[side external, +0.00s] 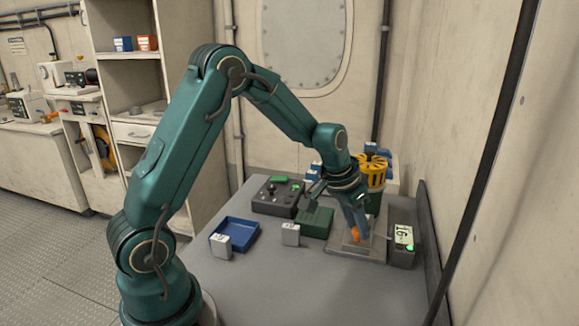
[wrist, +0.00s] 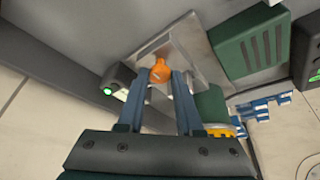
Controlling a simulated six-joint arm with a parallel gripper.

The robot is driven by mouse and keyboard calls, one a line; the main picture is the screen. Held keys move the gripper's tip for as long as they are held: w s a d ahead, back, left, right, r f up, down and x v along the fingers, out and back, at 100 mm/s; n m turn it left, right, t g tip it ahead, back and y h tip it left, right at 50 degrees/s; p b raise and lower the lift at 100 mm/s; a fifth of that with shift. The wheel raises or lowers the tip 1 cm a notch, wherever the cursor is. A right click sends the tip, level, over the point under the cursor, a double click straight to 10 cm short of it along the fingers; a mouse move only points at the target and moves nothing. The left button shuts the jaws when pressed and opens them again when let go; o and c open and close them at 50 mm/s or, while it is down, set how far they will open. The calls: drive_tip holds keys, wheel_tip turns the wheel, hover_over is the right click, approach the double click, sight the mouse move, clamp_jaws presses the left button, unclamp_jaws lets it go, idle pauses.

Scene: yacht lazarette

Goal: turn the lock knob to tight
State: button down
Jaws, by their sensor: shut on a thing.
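The lock knob (wrist: 160,72) is orange and sits on a grey metal plate (wrist: 193,42) in the wrist view. In the side external view the orange knob (side external: 355,235) shows low between my fingers, partly hidden by them. My gripper (wrist: 160,80) points down at the plate, with one blue-grey finger on each side of the knob. It is shut on the knob. In the side external view my gripper (side external: 356,232) is at the plate (side external: 347,250). I cannot read any tight mark on the plate.
A small display box (side external: 402,246) with a green light stands close on the right of the plate. A green box (side external: 316,222) is close on the left, and a yellow-topped cylinder (side external: 371,173) is behind. A blue tray (side external: 240,231) lies farther left. The front tabletop is clear.

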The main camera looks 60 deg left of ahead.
idle(0.4)
drive_tip(key=c, duration=0.6)
unclamp_jaws()
drive_tip(key=shift+v, duration=2.6)
